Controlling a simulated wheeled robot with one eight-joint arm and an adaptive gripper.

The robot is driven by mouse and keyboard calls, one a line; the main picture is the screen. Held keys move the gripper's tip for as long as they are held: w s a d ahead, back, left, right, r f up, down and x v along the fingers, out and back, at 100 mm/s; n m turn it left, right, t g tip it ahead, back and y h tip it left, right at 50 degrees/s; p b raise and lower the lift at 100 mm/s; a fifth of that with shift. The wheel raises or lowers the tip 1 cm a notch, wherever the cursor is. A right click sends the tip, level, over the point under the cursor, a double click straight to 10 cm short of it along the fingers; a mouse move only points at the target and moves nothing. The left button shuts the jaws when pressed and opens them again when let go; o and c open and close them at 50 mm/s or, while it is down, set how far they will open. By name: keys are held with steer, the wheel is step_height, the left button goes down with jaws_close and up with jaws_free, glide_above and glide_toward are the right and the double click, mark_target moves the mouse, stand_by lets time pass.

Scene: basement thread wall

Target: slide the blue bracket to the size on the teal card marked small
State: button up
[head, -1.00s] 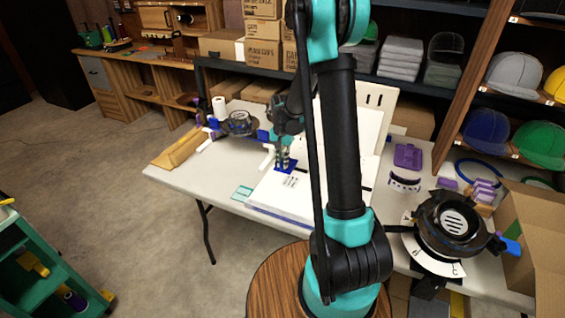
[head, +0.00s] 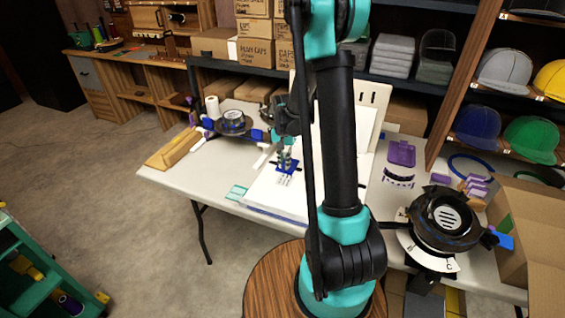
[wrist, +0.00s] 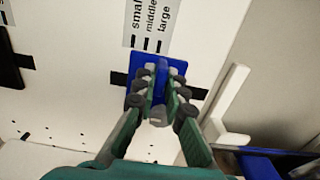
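The blue bracket (wrist: 178,70) sits over a dark slot in the white board (wrist: 70,75), its upright fin (wrist: 160,75) between the fingers of my gripper (wrist: 160,88). The fingers appear closed on the fin. Above the bracket, a printed label (wrist: 147,25) reads small, middle and large from left to right, each with a mark; the fin stands roughly below the large mark. The head view also shows the bracket (head: 289,169) under my gripper. The teal card (head: 236,192) lies on the table's front edge, left of the board; its writing is too small to read.
White bars (wrist: 225,100) stand right of the bracket in the wrist view. The table (head: 175,178) also holds a black round device (head: 440,222), purple parts (head: 401,152) and a cardboard box (head: 515,220). A tan wooden piece (head: 172,150) lies at the left.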

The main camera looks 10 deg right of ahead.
steer(key=o, duration=0.4)
step_height(320, 180, up, 12)
stand_by(0.6)
steer(key=s+f+n+t, duration=0.1)
steer(key=s+n, duration=0.1)
steer(key=s, duration=0.5)
steer(key=s+d+f+n+t, duration=0.1)
steer(key=s+f+n, duration=0.1)
steer(key=s, duration=0.6)
steer(key=s+f+n+t, duration=0.1)
steer(key=s+n+t, duration=0.1)
steer(key=s, duration=0.6)
steer(key=shift+s+d+f+n, duration=0.2)
steer(key=shift+f+n, duration=0.2)
